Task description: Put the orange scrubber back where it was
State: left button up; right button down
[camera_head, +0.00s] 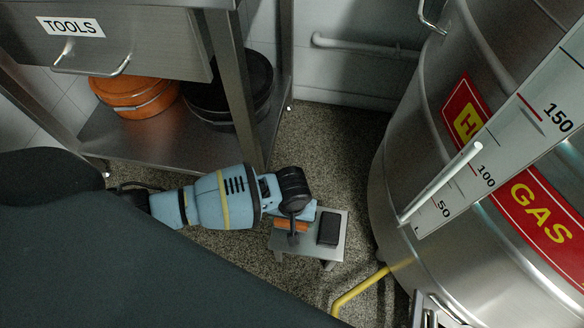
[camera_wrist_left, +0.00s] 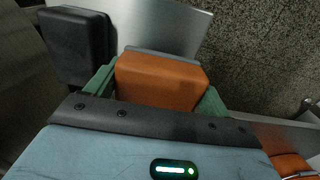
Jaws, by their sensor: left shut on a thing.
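The orange scrubber (camera_head: 283,226) is at the left part of a small metal stand (camera_head: 308,247). In the left wrist view the scrubber (camera_wrist_left: 162,82) is an orange block between the green fingertips. My left gripper (camera_head: 292,226) reaches in from the left and is shut on it. The scrubber is at or just over the stand's plate (camera_wrist_left: 165,22); I cannot tell whether it touches. A black block (camera_head: 328,228) sits on the stand beside it, and also shows in the left wrist view (camera_wrist_left: 78,45). My right gripper is not in view.
A large steel tank (camera_head: 395,180) with a gauge stands on the right. A yellow hose (camera_head: 358,288) runs near the stand. A steel shelf (camera_head: 130,150) at the left holds an orange pot (camera_head: 140,97) and a black pot (camera_head: 215,108). Floor behind the stand is clear.

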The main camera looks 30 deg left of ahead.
pick_arm(q)
notch_tip(320, 180, down, 3)
jog(key=shift+s+f+b, duration=0.1)
jog(key=shift+f+b, duration=0.05)
jog(key=shift+b, duration=0.5)
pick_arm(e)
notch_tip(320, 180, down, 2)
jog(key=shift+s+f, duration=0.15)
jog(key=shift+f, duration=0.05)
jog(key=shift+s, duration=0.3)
pick_arm(q)
jog(key=o, duration=0.9)
jog(key=shift+o, duration=0.2)
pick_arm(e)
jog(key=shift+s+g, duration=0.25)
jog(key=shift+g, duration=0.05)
